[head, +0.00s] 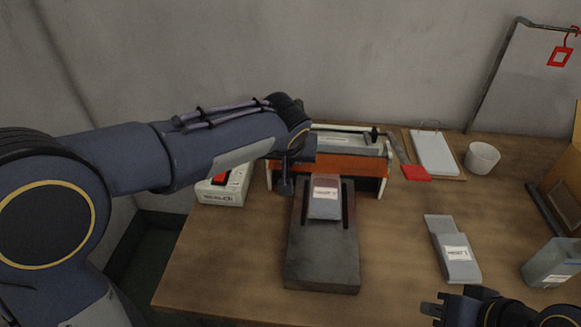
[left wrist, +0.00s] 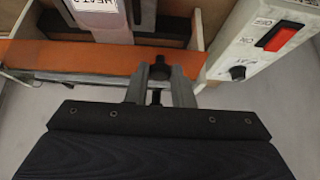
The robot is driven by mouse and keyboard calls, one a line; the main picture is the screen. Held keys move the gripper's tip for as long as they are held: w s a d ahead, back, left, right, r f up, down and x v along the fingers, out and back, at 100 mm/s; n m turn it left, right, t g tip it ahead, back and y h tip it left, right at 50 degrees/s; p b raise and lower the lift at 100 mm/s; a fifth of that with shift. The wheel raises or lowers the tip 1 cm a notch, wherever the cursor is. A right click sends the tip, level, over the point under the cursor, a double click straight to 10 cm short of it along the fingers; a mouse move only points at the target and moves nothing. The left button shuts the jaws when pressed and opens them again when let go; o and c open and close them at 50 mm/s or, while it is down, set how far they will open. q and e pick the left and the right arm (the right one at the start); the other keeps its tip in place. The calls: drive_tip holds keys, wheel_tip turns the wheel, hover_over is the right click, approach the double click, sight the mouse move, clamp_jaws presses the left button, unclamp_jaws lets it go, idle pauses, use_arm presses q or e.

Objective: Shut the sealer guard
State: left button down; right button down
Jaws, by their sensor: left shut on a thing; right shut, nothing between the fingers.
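The sealer has an orange guard (head: 358,164) across its front, between pale end plates; the guard also shows in the left wrist view (left wrist: 75,58). My left gripper (head: 287,182) reaches the guard's left end from above. In the left wrist view, its fingers (left wrist: 160,88) are shut on a small dark knob (left wrist: 160,68) at the guard's edge. A labelled grey and dark red packet (head: 324,205) lies on the dark grey board in front, its far end at the guard. My right gripper (head: 438,308) is shut and empty, low at the right, away from the sealer.
A white control box with a red switch (head: 222,190) stands left of the sealer. A dark grey slotted board (head: 320,268) lies in front. The table's left front is clear.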

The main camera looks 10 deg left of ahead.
use_arm(q)
drive_tip(key=shift+f, duration=0.1)
idle(0.4)
drive_tip(key=c, duration=1.3)
unclamp_jaws()
drive_tip(key=shift+o, duration=0.2)
drive_tip(key=shift+s, duration=0.1)
drive_tip(key=v, duration=0.7)
drive_tip(key=shift+s+r, duration=0.3)
